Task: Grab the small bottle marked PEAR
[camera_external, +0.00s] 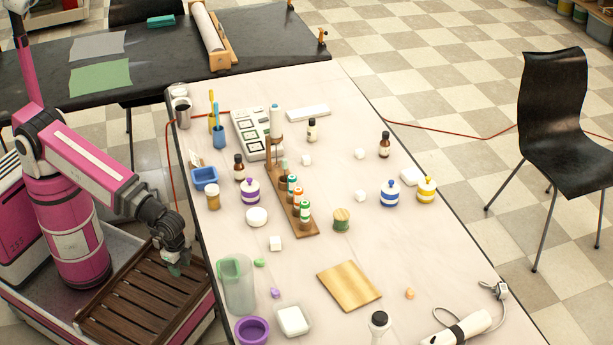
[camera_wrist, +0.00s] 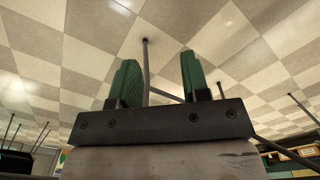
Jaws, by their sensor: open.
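Several small brown bottles with dark caps stand upright on the pale table: a left one (camera_external: 239,168), a back one (camera_external: 312,131) and a right one (camera_external: 384,146). Their labels are too small to read, so I cannot tell which is marked PEAR. My gripper (camera_external: 175,264) is left of the table, over my slatted wooden deck, well apart from all the bottles. In the wrist view my gripper (camera_wrist: 160,80) shows two green fingers spread apart with nothing between them; only the checkered floor and furniture legs show behind.
A wooden rack (camera_external: 281,197) of capped bottles stands mid-table, near a striped purple jar (camera_external: 250,191). A tall clear container (camera_external: 236,285) and purple bowl (camera_external: 252,330) stand near the table's left edge. A wooden board (camera_external: 348,285) lies in front. Clear tabletop surrounds the right bottle.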

